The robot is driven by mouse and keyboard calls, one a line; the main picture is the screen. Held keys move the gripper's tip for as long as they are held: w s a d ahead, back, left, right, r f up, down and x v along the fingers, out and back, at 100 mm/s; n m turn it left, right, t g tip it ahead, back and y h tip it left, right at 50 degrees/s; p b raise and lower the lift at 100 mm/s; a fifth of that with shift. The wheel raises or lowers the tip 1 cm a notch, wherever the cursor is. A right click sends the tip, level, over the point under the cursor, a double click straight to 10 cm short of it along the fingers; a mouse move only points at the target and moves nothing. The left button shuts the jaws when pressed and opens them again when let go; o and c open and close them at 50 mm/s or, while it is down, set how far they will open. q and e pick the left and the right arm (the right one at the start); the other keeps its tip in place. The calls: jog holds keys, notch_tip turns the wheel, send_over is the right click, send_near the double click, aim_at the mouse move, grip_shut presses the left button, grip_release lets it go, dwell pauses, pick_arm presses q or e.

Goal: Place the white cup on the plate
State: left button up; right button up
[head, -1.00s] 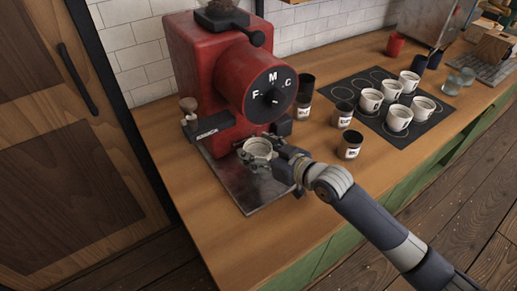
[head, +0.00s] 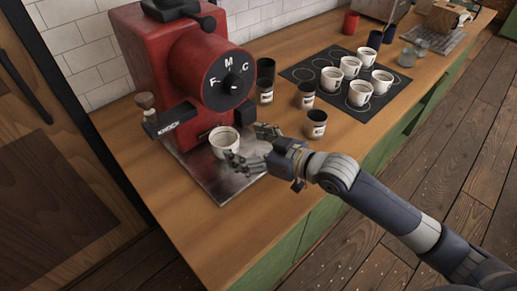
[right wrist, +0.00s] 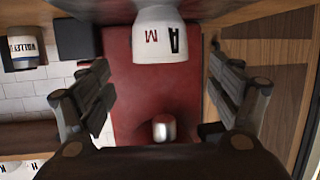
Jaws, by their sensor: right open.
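The white cup (head: 224,143) stands upright on the metal plate (head: 219,187) at the foot of the red grinder. In the right wrist view the cup (right wrist: 160,38) shows at the top, upside down, with dark and red letters on its side. My right gripper (head: 246,145) is open at the cup's right side. One finger shows in front of the cup and the other beyond it to the right. In the right wrist view the fingers (right wrist: 158,72) are wide apart with nothing held between them. My left gripper is not in view.
The red grinder (head: 185,68) rises behind the cup, with a knock-box arm at its left. Several white cups stand on a black mat (head: 300,74) to the right. Dark labelled canisters (head: 316,124) stand between. The wooden counter in front is clear.

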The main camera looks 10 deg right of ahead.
jog(key=shift+v, duration=2.05)
dwell(0.8)
